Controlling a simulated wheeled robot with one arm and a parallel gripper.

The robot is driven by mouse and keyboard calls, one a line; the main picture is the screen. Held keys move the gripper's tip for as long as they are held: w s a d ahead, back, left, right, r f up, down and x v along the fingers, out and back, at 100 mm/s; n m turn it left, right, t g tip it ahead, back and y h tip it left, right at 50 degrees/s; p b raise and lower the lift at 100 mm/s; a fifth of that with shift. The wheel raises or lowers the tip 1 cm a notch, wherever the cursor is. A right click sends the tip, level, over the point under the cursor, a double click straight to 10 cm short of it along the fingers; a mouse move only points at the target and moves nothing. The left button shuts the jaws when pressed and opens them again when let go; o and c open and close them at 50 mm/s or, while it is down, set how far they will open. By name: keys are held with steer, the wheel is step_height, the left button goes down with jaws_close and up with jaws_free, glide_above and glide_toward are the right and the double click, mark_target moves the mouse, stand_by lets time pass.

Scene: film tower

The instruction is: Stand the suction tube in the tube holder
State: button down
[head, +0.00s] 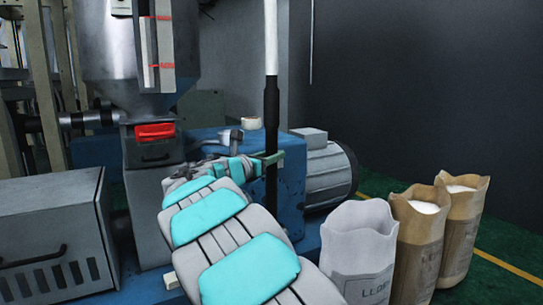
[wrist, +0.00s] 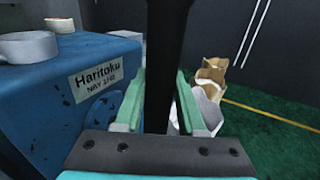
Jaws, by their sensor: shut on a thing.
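The suction tube is an upright pole, white above (head: 271,40) with a black lower part (head: 271,115). My gripper (head: 268,160) is shut on the black part, and the tube passes down between its green fingers. In the wrist view, the black part (wrist: 165,60) stands between the fingers of my gripper (wrist: 162,100). The tube's lower end is hidden behind my arm. No tube holder is clearly recognisable; I cannot tell whether the grey ring-like piece (wrist: 28,46) on the blue machine is part of it.
The blue machine (wrist: 70,105) with a motor (head: 328,172) stands close by. A cream roll (head: 250,124) lies on it. A steel hopper (head: 105,45) rises at the left. A white open sack (head: 357,240) and brown sacks (head: 418,240) stand at the right on green floor (head: 500,263).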

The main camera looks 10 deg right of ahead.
step_height(320, 180, down, 26)
steer(key=b, duration=0.9)
steer(key=shift+b, duration=0.4)
stand_by(1.6)
stand_by(0.3)
steer(key=shift+c, duration=2.1)
jaws_free()
steer(key=v, duration=0.7)
steer(key=shift+s+a+p, duration=0.3)
steer(key=shift+s+p, duration=0.05)
steer(key=shift+p, duration=0.1)
